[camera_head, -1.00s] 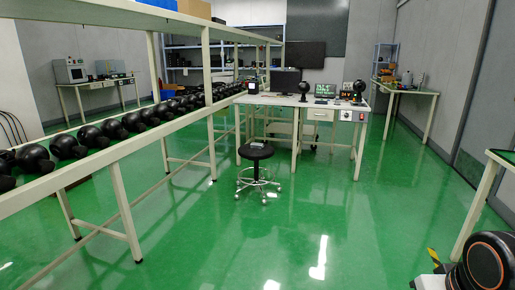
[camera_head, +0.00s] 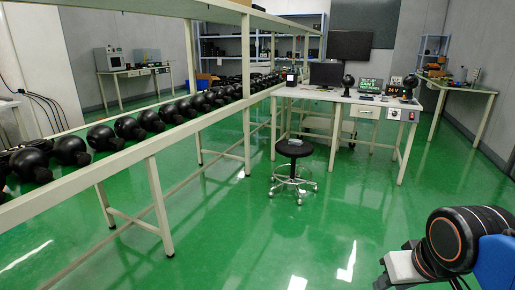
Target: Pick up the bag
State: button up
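I cannot make out a bag anywhere in view. Small items on the workbench (camera_head: 343,100) and on the far shelves are too small to tell apart. Part of my own arm, with a black rounded joint and an orange ring, shows at the lower right.
A long rack (camera_head: 118,157) with a row of black round-headed devices (camera_head: 131,128) runs along the left. A black stool (camera_head: 294,148) stands before the workbench. A side table (camera_head: 463,87) is at the right wall. Green floor (camera_head: 330,220) is clear in the middle.

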aim_at(291, 141)
jog(key=i+u, duration=0.35)
jog(key=i, duration=1.1)
jog(key=i+j, duration=0.1)
jog(key=i, duration=1.7)
jog(key=i+z, duration=0.3)
jog(key=i, duration=0.2)
jog(key=i+j+z, duration=0.3)
jog(key=i, duration=0.2)
